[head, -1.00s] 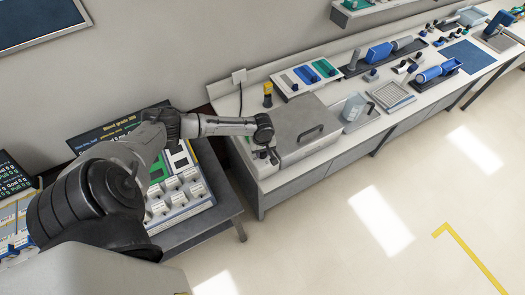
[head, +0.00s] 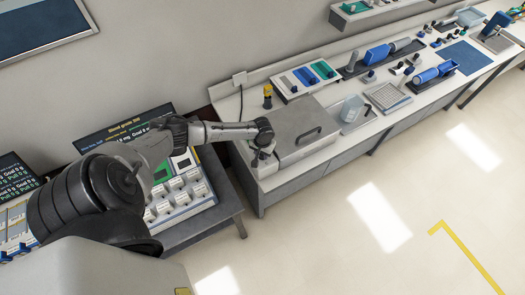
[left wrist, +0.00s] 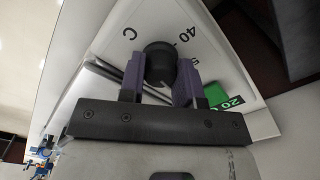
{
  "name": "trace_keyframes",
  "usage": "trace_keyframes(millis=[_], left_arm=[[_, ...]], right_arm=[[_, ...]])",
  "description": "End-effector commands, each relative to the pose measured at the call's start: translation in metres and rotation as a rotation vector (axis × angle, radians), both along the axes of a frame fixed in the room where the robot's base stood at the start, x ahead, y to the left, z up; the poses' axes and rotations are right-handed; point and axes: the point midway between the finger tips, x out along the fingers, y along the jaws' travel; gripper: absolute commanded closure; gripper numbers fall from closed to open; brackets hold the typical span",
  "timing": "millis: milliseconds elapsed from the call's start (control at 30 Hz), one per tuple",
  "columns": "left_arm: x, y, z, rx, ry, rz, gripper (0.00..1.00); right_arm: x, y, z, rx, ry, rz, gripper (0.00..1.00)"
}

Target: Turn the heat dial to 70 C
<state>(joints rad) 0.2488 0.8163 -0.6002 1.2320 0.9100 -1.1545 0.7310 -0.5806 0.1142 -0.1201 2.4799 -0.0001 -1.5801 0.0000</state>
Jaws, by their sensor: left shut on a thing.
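The heat dial (left wrist: 160,60) is a dark round knob on a pale panel (left wrist: 120,35) in the left wrist view. Printed "40" and "C" marks stand beside it. A green patch (left wrist: 217,95) and the figure "20" show to the right of the knob, partly cut off by the gripper. My left gripper (left wrist: 160,80) has its two purple fingers on either side of the knob, shut on it. In the head view my left gripper (head: 260,158) is at the near left corner of the grey lidded unit (head: 312,118); the dial is hidden there.
A yellow-topped item (head: 267,92) stands behind the unit. A clear container (head: 352,107) and a rack (head: 388,96) stand to the right. A lower table with white bins (head: 175,195) is to the left.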

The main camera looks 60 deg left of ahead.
Motion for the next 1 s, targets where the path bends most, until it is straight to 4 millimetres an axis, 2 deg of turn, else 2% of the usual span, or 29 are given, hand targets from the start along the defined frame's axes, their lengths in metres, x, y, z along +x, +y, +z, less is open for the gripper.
trace_keyframes(millis=[433, 1000], left_arm=[[0.0003, -0.0001, 0.0005, -0.001, -0.001, -0.424, 0.93], [0.0008, -0.0001, -0.0003, 0.0, -0.002, -0.963, 0.93]], right_arm=[[0.0, -0.0032, 0.0089, -0.011, -0.001, 0.007, 0.58], [0.0002, -0.0009, 0.0064, -0.003, 0.0, 0.002, 0.58]])
